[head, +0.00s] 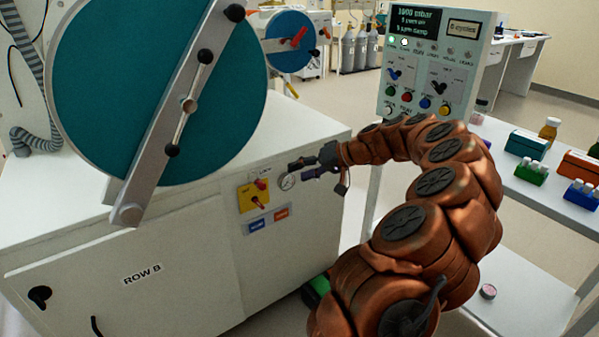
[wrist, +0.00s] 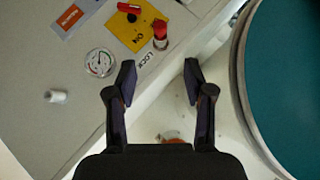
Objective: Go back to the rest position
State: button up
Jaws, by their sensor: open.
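My gripper (head: 304,172) is at the end of my copper-coloured arm, in front of the cabinet's side panel in the head view. In the wrist view my gripper (wrist: 159,82) has its two dark fingers spread apart, with nothing between them. A round pressure gauge (wrist: 99,62) and a yellow switch plate (wrist: 136,24) with red knobs lie beyond the fingers, up and to the left. The gauge (head: 287,182) also shows in the head view, just left of the fingertips. I cannot tell whether the fingers touch the panel.
The white ROW B cabinet (head: 150,268) carries a large teal round door (head: 120,90) with a grey bar. A control box (head: 440,62) stands at the back. A shelf (head: 545,203) on the right holds bottles and vial racks. Open floor (head: 335,105) lies behind.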

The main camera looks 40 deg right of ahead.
dwell(0.3)
jog(key=s+a+r+n+g+y, duration=0.1)
jog(key=s+a+n+g, duration=0.25)
jog(key=a, duration=1.05)
jog(key=s+a+r+n+g, duration=0.2)
jog(key=s+a+g, duration=0.15)
jog(key=a, duration=1.05)
jog(key=s+a+f+g+h, duration=0.2)
jog(key=s+a+f, duration=0.15)
jog(key=s, duration=0.45)
jog(key=s+a+f+g+h, duration=0.2)
jog(key=s+a, duration=0.2)
jog(key=s, duration=0.4)
jog(key=s+d+f+g+h, duration=0.1)
jog(key=s+d+f+h, duration=0.1)
jog(key=s, duration=0.4)
jog(key=s+d+f+g+h, duration=0.1)
jog(key=s+d+f, duration=0.1)
jog(key=s, duration=0.4)
notch_tip(320, 180, up, 18)
jog(key=w+t+p, duration=0.1)
jog(key=p, duration=1.5)
jog(key=shift+w+m, duration=0.15)
jog(key=shift+m, duration=0.3)
